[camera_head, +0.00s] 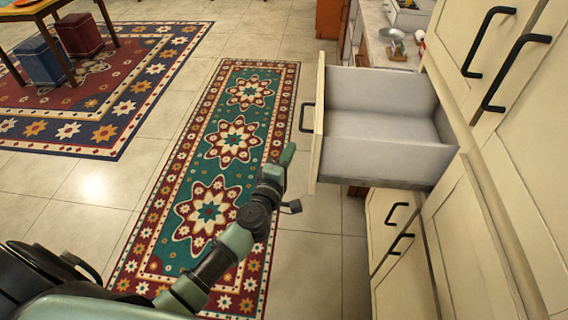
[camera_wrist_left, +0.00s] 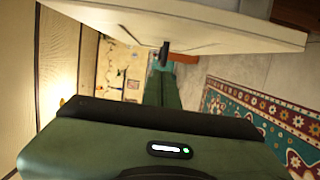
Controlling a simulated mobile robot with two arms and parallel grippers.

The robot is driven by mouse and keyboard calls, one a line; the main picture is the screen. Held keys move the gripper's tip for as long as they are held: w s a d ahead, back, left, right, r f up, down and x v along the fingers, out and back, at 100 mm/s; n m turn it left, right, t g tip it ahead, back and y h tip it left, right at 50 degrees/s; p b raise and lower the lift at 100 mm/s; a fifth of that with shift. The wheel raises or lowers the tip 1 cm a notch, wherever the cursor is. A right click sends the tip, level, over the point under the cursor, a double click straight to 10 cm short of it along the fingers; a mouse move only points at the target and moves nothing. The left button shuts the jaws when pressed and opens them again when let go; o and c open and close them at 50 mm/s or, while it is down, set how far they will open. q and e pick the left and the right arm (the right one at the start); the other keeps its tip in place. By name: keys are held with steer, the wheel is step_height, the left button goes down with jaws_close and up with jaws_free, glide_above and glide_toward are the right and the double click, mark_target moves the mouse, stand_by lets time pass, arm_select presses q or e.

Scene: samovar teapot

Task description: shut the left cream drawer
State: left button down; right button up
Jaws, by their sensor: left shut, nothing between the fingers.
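The cream drawer (camera_head: 318,125) is pulled far out of the cabinet and its grey inside (camera_head: 385,125) looks empty. Its front faces left and carries a black bar handle (camera_head: 304,117). In the left wrist view the cream drawer front (camera_wrist_left: 200,28) crosses the top of the picture, close to the gripper. My left gripper (camera_head: 288,156) is shut and empty, just to the left of the drawer front and below its handle in the picture. Its green fingers show in the left wrist view (camera_wrist_left: 162,90). I cannot tell whether they touch the front. My right gripper is not in view.
Tall cream cabinet doors (camera_head: 490,50) with black handles rise on the right. Shut lower fronts (camera_head: 390,235) are below the open drawer. A counter (camera_head: 385,45) with small items stands behind it. The floor to the left, with a patterned runner (camera_head: 232,140), is clear.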

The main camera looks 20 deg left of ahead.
arm_select(q)
steer(key=w+d, duration=0.1)
steer(key=d, duration=0.1)
steer(key=w+d, duration=0.2)
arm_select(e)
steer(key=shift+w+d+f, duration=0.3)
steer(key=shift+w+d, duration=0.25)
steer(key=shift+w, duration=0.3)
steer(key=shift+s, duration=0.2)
